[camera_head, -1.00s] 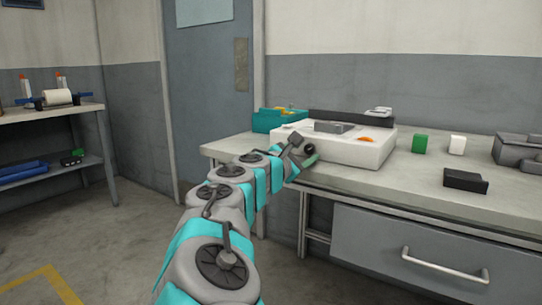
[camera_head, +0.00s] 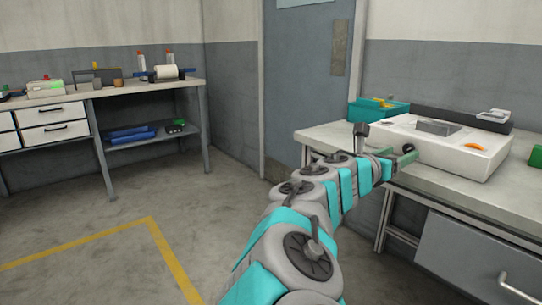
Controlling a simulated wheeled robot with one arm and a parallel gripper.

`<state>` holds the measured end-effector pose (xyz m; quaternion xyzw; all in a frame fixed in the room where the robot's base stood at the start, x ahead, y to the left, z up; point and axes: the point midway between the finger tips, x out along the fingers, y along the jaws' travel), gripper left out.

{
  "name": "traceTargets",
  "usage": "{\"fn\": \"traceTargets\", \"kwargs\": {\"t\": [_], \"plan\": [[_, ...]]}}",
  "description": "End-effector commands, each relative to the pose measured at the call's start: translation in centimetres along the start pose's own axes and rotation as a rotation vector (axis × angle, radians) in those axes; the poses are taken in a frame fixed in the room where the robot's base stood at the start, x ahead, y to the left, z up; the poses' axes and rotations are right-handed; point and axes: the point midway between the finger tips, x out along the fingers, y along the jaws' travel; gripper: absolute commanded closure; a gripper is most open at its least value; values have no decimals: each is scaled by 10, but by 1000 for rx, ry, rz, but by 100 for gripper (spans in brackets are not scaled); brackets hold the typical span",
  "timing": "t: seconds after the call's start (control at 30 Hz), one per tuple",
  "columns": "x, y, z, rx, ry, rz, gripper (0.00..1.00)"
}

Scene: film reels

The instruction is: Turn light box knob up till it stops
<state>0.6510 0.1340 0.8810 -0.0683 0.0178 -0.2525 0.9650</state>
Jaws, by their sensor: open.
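The light box (camera_head: 456,154) is a white, low box on the workbench at the right. Its dark round knob (camera_head: 408,148) shows on the front face near the left end. My arm reaches from the bottom of the picture to the box. My gripper (camera_head: 403,159) is open at the knob, with a greenish finger just below it. The picture is too small to tell whether the fingers touch the knob or stand around it.
A teal bin (camera_head: 378,112) stands behind the box on the workbench (camera_head: 440,185). A green block (camera_head: 536,156) is at the right edge. A drawer handle (camera_head: 514,288) sticks out below. Another bench (camera_head: 120,90) stands at the back left. The floor between is clear.

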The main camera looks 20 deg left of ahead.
Motion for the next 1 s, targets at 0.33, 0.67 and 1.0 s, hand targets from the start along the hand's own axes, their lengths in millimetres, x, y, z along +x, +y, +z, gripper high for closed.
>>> {"fn": "traceTargets", "kwargs": {"t": [0.33,0.67,1.0], "plan": [[-52,6,-4,29,21,19,36],[-69,57,-34,265,210,155,36],[-96,108,-50,510,404,275,36]]}}
